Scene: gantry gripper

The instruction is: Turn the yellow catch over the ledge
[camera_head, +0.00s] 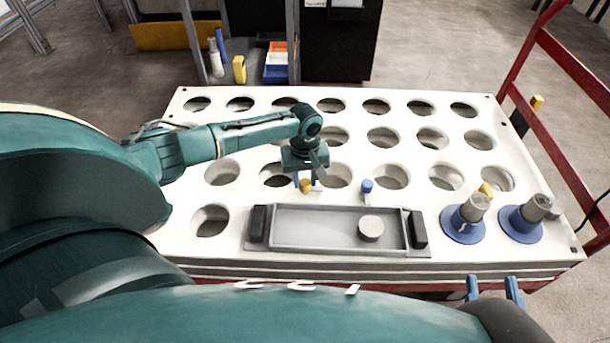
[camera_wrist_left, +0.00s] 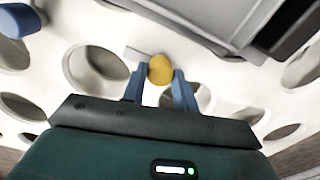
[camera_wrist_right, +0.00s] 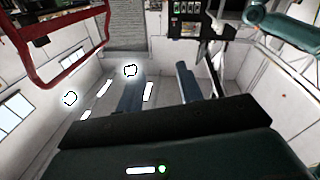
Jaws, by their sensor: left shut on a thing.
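The yellow catch (camera_head: 305,186) is a small round knob just behind the tray, left of its middle. My left gripper (camera_head: 308,182) points down over it, its blue fingers shut on it. In the left wrist view the yellow knob (camera_wrist_left: 160,69) sits between the fingertips (camera_wrist_left: 160,77), with a short pale bar reaching left from it. The grey tray (camera_head: 290,246) has a raised rim that looks like the ledge; whether the bar lies over it cannot be told. My right gripper (camera_head: 493,288) is open and empty at the table's front edge; its fingers (camera_wrist_right: 158,85) are apart.
The tray has black end handles and holds a grey round puck (camera_head: 371,228). A blue catch (camera_head: 367,187) stands behind the tray. Two blue-based grey cylinders (camera_head: 462,222) stand at right, with a yellow piece (camera_head: 486,190) nearby. The white table (camera_head: 545,225) has several round holes.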

